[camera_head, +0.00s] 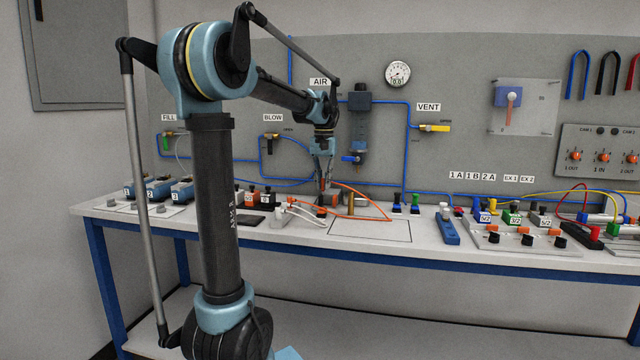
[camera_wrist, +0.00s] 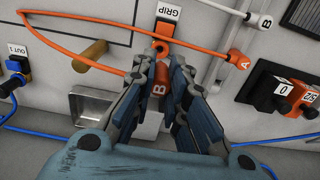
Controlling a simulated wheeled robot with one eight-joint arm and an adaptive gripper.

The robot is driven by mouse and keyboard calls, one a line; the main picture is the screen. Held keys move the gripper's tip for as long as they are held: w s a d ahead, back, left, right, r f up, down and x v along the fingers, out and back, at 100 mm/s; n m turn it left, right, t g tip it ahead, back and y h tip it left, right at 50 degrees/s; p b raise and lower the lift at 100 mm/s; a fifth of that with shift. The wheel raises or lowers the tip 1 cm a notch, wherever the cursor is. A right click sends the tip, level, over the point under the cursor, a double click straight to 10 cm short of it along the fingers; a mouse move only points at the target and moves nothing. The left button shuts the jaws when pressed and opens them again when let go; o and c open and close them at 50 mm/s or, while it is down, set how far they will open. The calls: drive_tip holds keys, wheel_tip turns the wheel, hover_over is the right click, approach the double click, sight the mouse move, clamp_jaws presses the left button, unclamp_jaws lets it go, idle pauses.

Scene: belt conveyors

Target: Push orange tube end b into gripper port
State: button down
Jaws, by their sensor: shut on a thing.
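The orange tube (camera_wrist: 75,57) loops out to the left in the wrist view. Its end b (camera_wrist: 157,88), marked B, sits between my fingers, and my gripper (camera_wrist: 156,63) is shut on it. The gripper port (camera_wrist: 165,30) is an orange piece under a GRIP label, just beyond my fingertips. A ring-shaped opening shows close to the tips. I cannot tell whether end b touches or enters it. The tube's other end (camera_wrist: 241,62), marked A, lies to the right. In the head view my gripper (camera_head: 323,185) points down at the bench, with the orange tube (camera_head: 380,208) trailing right.
A white tube end (camera_wrist: 264,21) marked B and a black and orange block (camera_wrist: 290,88) are at right. The bench (camera_head: 440,262) has free room at its front edge.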

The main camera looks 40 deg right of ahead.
sight(323, 189)
drive_tip(key=shift+f, duration=2.2)
drive_tip(key=shift+f, duration=1.2)
idle(2.3)
drive_tip(key=c, duration=1.1)
unclamp_jaws()
drive_tip(key=shift+r, duration=0.1)
drive_tip(key=shift+r, duration=3.4)
